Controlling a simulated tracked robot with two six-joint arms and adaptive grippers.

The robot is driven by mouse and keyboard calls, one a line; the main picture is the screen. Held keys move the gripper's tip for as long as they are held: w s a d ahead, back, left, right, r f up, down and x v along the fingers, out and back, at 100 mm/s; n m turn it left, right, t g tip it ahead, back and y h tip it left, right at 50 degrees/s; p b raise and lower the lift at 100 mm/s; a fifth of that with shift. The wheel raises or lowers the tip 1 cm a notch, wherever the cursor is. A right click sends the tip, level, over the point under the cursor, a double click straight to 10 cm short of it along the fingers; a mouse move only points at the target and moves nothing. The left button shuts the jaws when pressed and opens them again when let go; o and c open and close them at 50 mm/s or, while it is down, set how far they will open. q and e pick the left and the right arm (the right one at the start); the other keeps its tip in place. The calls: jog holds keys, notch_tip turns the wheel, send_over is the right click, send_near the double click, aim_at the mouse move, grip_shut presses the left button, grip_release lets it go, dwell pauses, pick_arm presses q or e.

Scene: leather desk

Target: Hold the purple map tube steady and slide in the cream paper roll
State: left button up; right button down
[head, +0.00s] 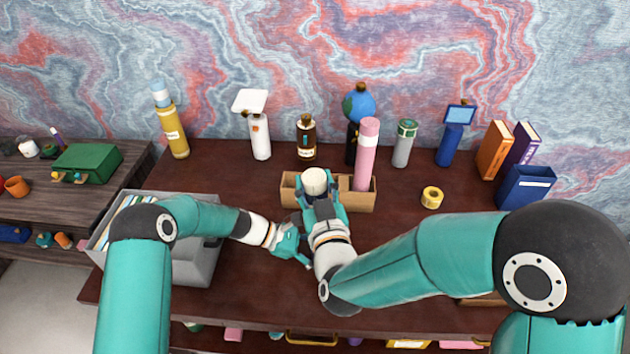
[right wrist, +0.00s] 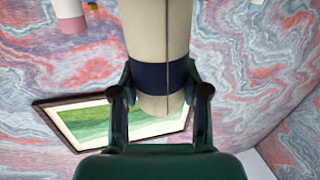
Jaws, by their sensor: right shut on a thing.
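The cream paper roll (right wrist: 158,40) has a dark navy band, and my right gripper (right wrist: 160,95) is shut on it at the band. In the head view the roll's round cream end (head: 314,180) points up between the fingers of the right gripper (head: 322,200), over the cardboard holder. My left gripper (head: 296,245) is low over the desk, just left of and below the right one. Its fingertips are partly hidden, so I cannot tell whether it is open or shut. I cannot make out the purple map tube in either view.
The cardboard holder (head: 290,192) has a pink tube (head: 365,160) standing in its right part. A grey bin (head: 190,272) stands at the left. A yellow tape roll (head: 432,197) lies right of the holder. Bottles and other upright items line the back. Free desk lies between the holder and tape.

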jog(key=shift+f, duration=0.6)
jog(key=shift+c, duration=2.4)
grip_release()
jog(key=shift+f, duration=0.1)
jog(key=shift+s, duration=0.1)
jog(key=v, duration=0.7)
jog(key=shift+s+d, duration=0.15)
pick_arm(q)
jog(key=o, duration=0.9)
